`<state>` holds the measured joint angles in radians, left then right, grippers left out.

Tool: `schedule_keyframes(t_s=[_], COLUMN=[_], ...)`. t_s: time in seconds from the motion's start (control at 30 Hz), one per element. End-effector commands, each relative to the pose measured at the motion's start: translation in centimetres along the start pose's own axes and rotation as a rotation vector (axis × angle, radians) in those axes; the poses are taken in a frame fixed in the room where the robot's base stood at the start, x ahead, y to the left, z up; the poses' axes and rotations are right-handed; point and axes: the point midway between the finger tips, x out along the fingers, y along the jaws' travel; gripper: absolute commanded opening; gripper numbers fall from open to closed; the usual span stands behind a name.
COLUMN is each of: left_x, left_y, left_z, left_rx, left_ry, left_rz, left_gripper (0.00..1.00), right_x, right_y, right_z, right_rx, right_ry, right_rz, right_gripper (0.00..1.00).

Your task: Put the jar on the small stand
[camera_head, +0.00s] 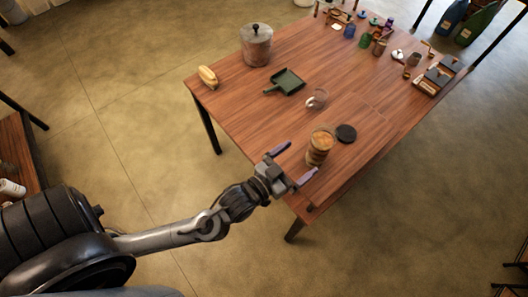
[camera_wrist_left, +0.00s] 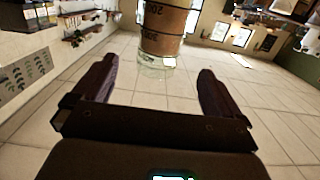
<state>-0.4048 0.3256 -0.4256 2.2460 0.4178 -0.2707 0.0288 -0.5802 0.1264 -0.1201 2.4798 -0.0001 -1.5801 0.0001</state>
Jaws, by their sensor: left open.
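The jar (camera_head: 320,146) looks brown and banded with a pale top, and stands upright near the table's front corner. In the left wrist view the jar (camera_wrist_left: 163,22) shows brown bands with markings and a clear glass end. A flat black disc (camera_head: 346,133) lies just right of the jar; it may be the small stand, but I cannot tell for sure. My left gripper (camera_head: 293,162) is open and empty at the table's front edge. Its fingers point toward the jar, which appears between and beyond the fingertips. My right gripper is not in view.
Several small bottles and boxes crowd the far end. The table's left front is clear.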

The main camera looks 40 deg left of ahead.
Motion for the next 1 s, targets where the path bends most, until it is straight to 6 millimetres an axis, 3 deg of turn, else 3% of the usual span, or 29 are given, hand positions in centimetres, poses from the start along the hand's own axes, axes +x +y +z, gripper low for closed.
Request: schedule_keyframes(t_s=[0.27,0.53,0.73,1.0], left_x=[-2.1,-9.3,-14.1,-15.8], left_y=[-0.4,-1.6,-2.7,-3.1], left_z=[4.5,9.8,11.4,11.7], left_rx=[-0.009,0.026,0.057,0.069], left_ry=[-0.351,-0.863,-1.109,-1.191], left_rz=[0.015,0.032,0.030,0.027], left_gripper=[1.00,1.00,1.00,1.00], right_x=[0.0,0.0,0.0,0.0], right_y=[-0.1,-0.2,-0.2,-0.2], right_z=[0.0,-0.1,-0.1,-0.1], right_rx=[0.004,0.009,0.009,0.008], right_ry=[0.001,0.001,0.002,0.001], right_rz=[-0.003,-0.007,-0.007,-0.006], right_gripper=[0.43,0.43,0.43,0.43])
